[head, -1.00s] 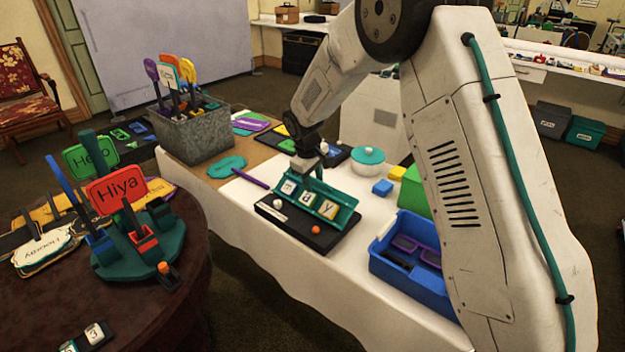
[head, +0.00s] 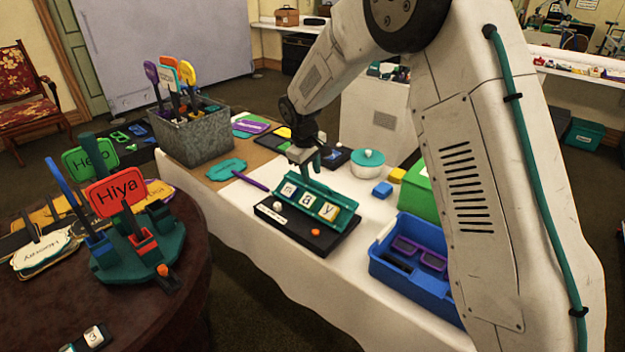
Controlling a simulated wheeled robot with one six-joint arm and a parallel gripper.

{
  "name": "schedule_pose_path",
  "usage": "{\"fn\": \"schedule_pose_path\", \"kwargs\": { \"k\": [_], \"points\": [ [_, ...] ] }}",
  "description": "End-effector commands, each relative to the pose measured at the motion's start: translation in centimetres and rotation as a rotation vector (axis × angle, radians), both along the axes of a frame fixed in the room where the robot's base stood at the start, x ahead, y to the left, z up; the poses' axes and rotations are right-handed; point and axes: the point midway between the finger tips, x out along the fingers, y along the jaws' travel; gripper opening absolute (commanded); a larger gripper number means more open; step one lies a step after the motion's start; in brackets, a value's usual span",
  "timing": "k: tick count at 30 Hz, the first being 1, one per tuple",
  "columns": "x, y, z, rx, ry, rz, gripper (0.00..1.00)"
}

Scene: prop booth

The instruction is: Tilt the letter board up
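The letter board is a teal tray (head: 345,203) holding tiles that show "a" and "y"; the first tile's letter is hard to read. It leans back on a black base (head: 309,238) on the white-covered table. A small white ball and a pale label strip sit at the base's left, and an orange ball (head: 315,232) at its front. My gripper (head: 309,167) points down just behind the board's upper left edge. I cannot tell whether it touches the board. Its fingers are small and partly merge with the teal behind, so their opening is unclear.
A blue crate (head: 378,262) and green box (head: 415,188) stand to the right, partly behind my arm. A purple-handled paddle (head: 226,170) lies left. A metal bin (head: 195,138) stands further left.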

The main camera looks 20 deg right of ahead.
Motion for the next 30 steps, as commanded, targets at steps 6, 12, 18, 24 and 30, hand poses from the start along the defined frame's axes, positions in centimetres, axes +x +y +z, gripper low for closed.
{"fn": "schedule_pose_path", "kwargs": {
  "k": [6,12,18,24,30],
  "points": [
    [-0.3,0.5,3.0,0.001,-0.002,0.000,0.32],
    [-0.5,0.6,3.6,0.000,0.002,0.001,0.32],
    [-0.5,0.6,3.6,0.000,0.001,-0.002,0.32],
    [-3.6,0.2,2.1,-0.005,0.087,-0.080,0.32],
    [-11.4,-1.5,5.4,0.008,0.165,-0.209,0.32]
  ]
}}
